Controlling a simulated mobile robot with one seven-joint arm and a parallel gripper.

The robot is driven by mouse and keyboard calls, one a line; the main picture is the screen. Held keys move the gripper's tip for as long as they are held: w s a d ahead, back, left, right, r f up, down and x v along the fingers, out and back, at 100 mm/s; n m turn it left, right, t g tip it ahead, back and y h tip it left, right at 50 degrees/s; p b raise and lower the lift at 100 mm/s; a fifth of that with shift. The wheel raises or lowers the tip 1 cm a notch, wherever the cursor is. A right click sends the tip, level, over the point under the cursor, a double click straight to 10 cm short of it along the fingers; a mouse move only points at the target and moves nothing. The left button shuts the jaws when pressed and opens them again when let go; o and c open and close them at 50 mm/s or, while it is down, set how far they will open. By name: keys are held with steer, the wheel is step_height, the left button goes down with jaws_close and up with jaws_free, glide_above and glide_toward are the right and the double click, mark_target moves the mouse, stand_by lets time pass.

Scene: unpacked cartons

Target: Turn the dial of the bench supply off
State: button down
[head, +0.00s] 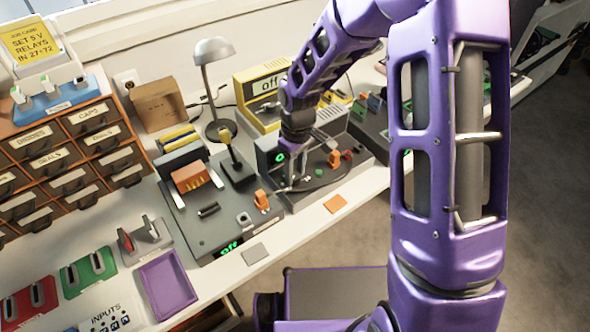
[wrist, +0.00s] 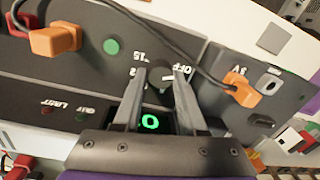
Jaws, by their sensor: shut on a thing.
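The bench supply (head: 265,150) is a dark grey box on the bench, below the yellow unit in the head view. Its panel (wrist: 100,80) fills much of the wrist view, with a green "0" on its display (wrist: 149,122). Its small dark dial (wrist: 160,84) is near printed "15" and "OFF" marks. My gripper (wrist: 167,80) is shut on the dial, one grey finger on each side. The fingers cover much of it, so its exact pointer position is unclear. In the head view my gripper (head: 292,172) is at the supply's front, and the dial is hidden.
An orange plug (wrist: 55,40) with a black cable sits in the panel, beside a green button (wrist: 111,46). Another orange plug (wrist: 242,91) is on the neighbouring unit. A desk lamp (head: 213,50) and a yellow unit (head: 245,88) marked "off" stand behind. A purple tray (head: 150,285) lies at the front left.

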mark_target(297, 172)
steer(key=shift+c, duration=2.3)
jaws_free()
step_height(297, 172, up, 18)
steer(key=p, duration=0.2)
steer(key=shift+w+d+f, duration=0.25)
steer(key=shift+w+d, duration=0.05)
steer(key=shift+w, duration=0.05)
